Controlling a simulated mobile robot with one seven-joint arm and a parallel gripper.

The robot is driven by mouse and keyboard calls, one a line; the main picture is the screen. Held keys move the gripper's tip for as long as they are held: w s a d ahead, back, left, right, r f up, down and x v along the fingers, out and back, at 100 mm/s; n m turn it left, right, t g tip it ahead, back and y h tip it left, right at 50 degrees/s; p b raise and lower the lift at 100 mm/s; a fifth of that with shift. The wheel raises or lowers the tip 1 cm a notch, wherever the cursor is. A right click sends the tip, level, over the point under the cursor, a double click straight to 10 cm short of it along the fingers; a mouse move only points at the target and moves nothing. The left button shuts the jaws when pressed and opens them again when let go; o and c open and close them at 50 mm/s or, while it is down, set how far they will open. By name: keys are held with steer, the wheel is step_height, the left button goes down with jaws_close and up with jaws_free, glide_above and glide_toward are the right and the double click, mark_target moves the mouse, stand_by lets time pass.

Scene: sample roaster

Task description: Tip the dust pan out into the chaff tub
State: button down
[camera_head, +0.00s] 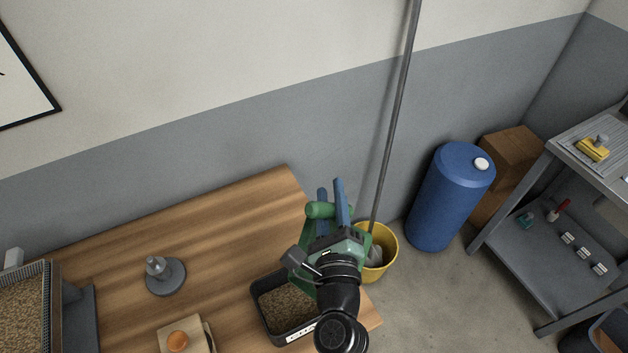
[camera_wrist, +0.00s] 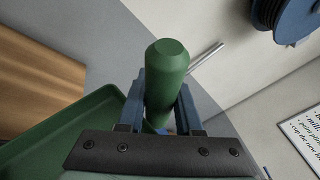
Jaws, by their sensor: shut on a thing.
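The green dust pan (camera_head: 298,272) is held by its thick handle, which shows in the wrist view (camera_wrist: 166,75) between two blue fingers. My gripper (camera_head: 331,200) is shut on that handle, above the right end of the table. The pan's green tray (camera_wrist: 62,138) fills the lower left of the wrist view. The chaff tub (camera_head: 262,322) is a dark open box with a white label, holding brown chaff. It stands on the table just left of my gripper, and my arm covers its right side. The pan's contents and exact tilt are hidden.
The wooden table (camera_head: 225,240) holds a grey weight-like piece (camera_head: 165,275) and a small board with an orange cup (camera_head: 178,341). A yellow bucket (camera_head: 388,242) with a pole in it stands beyond the table's right edge. A blue barrel (camera_head: 448,200) and metal shelf (camera_head: 545,250) are further right.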

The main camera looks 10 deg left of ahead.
steer(key=w+d+f+m+g+p, duration=0.2)
steer(key=f+m, duration=0.1)
steer(key=f, duration=0.3)
steer(key=w+d+f+m+g+y+p, duration=0.1)
steer(key=w+d+f+m+g+p, duration=0.2)
steer(key=f+m, duration=0.1)
steer(key=shift+d+f+p, duration=0.25)
steer(key=shift+f+p, duration=0.1)
steer(key=shift+f, duration=0.5)
steer(key=shift+s, duration=0.1)
